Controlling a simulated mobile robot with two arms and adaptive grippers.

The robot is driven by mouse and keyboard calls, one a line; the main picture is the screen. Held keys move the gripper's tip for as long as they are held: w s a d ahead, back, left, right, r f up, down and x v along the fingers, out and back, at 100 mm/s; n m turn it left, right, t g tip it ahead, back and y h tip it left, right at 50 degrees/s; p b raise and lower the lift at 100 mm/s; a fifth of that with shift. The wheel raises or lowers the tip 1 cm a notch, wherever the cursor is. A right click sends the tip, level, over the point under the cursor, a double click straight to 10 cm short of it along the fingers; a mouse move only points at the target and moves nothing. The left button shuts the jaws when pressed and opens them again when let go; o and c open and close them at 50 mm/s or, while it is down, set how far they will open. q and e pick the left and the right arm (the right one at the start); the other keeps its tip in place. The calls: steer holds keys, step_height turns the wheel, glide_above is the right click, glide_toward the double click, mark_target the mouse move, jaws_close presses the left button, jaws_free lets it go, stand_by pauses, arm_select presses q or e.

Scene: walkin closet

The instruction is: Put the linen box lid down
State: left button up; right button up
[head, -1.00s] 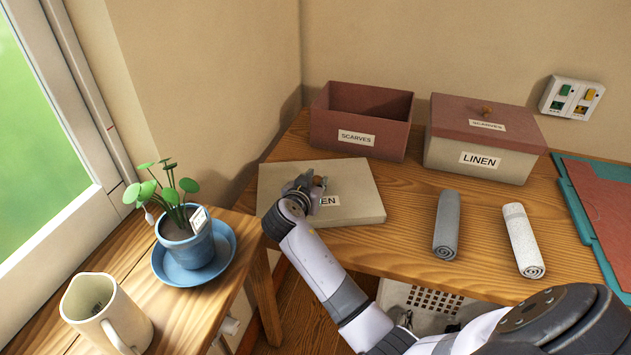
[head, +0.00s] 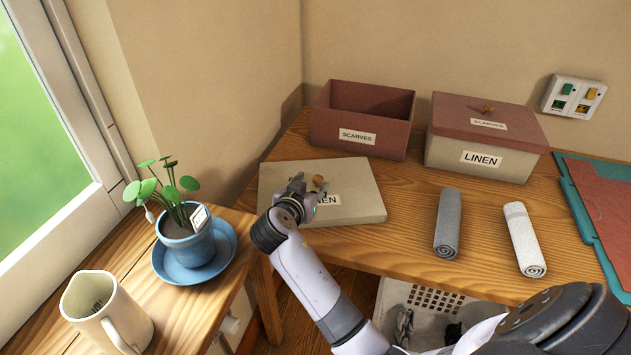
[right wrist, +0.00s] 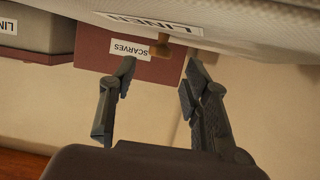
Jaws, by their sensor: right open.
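The linen box lid (head: 355,190), pale beige with a LINEN label and a round wooden knob (head: 319,181), lies flat on the wooden table in front of the open scarves box. It also shows along the top of the right wrist view (right wrist: 255,22), with its knob (right wrist: 160,46) beyond the fingertips. My right gripper (head: 305,187) is just in front of the knob, open and empty; its two spread fingers (right wrist: 160,70) show in the right wrist view, apart from the knob. The beige linen box (head: 510,163) wears the reddish SCARVES lid (head: 455,113). My left gripper is not in view.
The open reddish scarves box (head: 390,138) stands behind the lid. A grey roll (head: 447,225) and a white roll (head: 522,240) lie to the right. A potted plant (head: 188,245) and cream jug (head: 108,312) stand on the left surface.

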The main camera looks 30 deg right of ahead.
steer(key=v, duration=0.7)
